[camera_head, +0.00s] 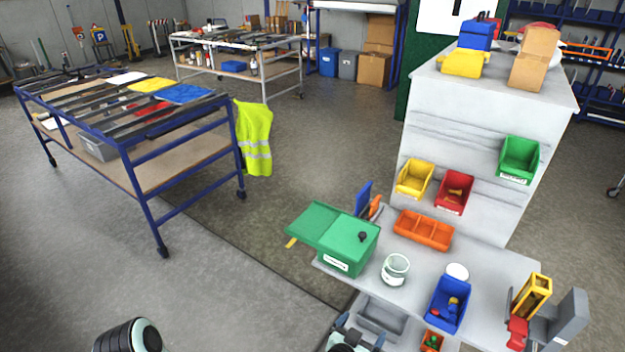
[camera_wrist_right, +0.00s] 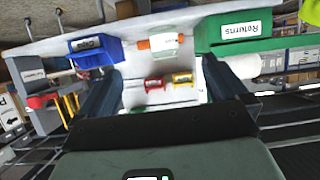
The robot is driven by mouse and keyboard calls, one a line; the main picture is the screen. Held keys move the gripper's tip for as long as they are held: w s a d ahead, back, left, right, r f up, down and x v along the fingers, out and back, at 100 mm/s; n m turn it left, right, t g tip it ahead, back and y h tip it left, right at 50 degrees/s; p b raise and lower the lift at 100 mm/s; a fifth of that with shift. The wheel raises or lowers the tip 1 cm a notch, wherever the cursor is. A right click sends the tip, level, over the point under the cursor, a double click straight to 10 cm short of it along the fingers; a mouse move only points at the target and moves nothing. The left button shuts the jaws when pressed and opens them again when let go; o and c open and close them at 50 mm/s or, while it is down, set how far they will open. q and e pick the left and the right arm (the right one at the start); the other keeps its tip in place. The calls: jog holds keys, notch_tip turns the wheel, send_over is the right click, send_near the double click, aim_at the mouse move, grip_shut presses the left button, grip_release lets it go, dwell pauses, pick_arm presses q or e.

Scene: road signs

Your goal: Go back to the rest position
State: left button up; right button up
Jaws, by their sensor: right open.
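My right gripper (camera_head: 360,334) shows at the bottom edge of the head view, low at the near edge of the grey workbench (camera_head: 405,297). In the right wrist view, my right gripper (camera_wrist_right: 163,72) has its two dark fingers wide apart, with nothing held between them. Part of my left arm shows at the bottom left of the head view, but its gripper is out of frame. The bench carries a green box (camera_head: 347,248) with an open lid, a glass jar (camera_head: 395,270), a blue bin (camera_head: 447,305) and an orange tray (camera_head: 423,231).
A white panel (camera_head: 480,130) behind the bench carries yellow (camera_head: 414,178), red (camera_head: 454,192) and green (camera_head: 519,160) bins. A blue-framed rack (camera_head: 150,215) with a hi-vis vest (camera_head: 254,138) stands left. Floor between is clear.

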jog(key=s+d+f+n+g+y, duration=0.1)
jog(key=s+d+f+g, duration=0.15)
jog(key=f, duration=0.35)
jog(key=s+d+f+g, duration=0.2)
jog(key=s+d+f, duration=0.15)
jog(key=f, duration=0.25)
jog(key=s+f+n+g+y, duration=0.1)
jog(key=s+f+g+y, duration=0.35)
jog(key=s+f, duration=0.65)
jog(key=s+a+g+y, duration=0.2)
jog(key=s+a+y, duration=0.3)
jog(key=s, duration=0.3)
jog(key=shift+s+a+r+n+g, duration=0.15)
jog(key=shift+a+r+n+g, duration=0.2)
jog(key=shift+a, duration=0.1)
jog(key=shift+d+y, duration=0.15)
jog(key=shift+y, duration=0.1)
